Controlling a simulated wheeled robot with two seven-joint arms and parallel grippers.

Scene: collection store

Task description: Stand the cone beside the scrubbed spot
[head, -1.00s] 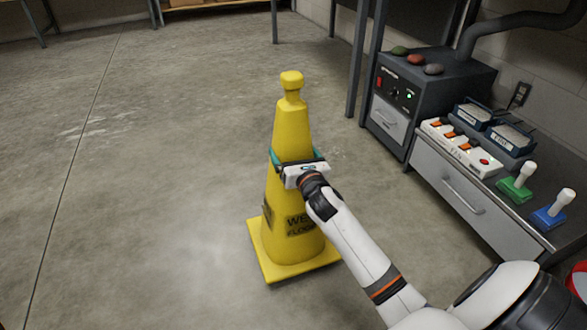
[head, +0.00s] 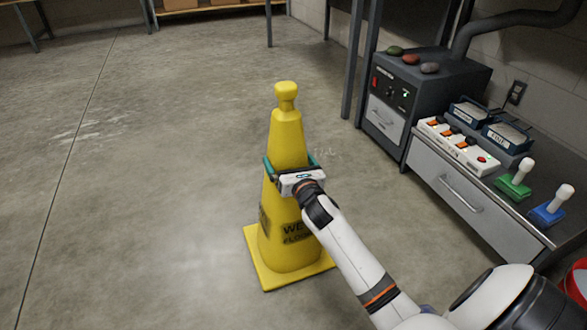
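The yellow cone (head: 287,135) stands upright in the middle of the head view, with dark lettering low on its body and a square base. My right gripper (head: 291,165) is at its mid-height, with one teal-tipped finger on each side, closed around the body. I cannot tell whether the base touches the floor. A faint lighter patch (head: 185,275) shows on the concrete left of the base; I cannot tell if it is the scrubbed spot. My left gripper is out of view.
A bench (head: 455,187) along the right holds a switch box (head: 457,145), blue-framed trays, and green and blue levers. A dark cabinet (head: 420,95) with several stones on top stands behind it. A red round thing (head: 578,280) is at the right edge. The floor to the left is open.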

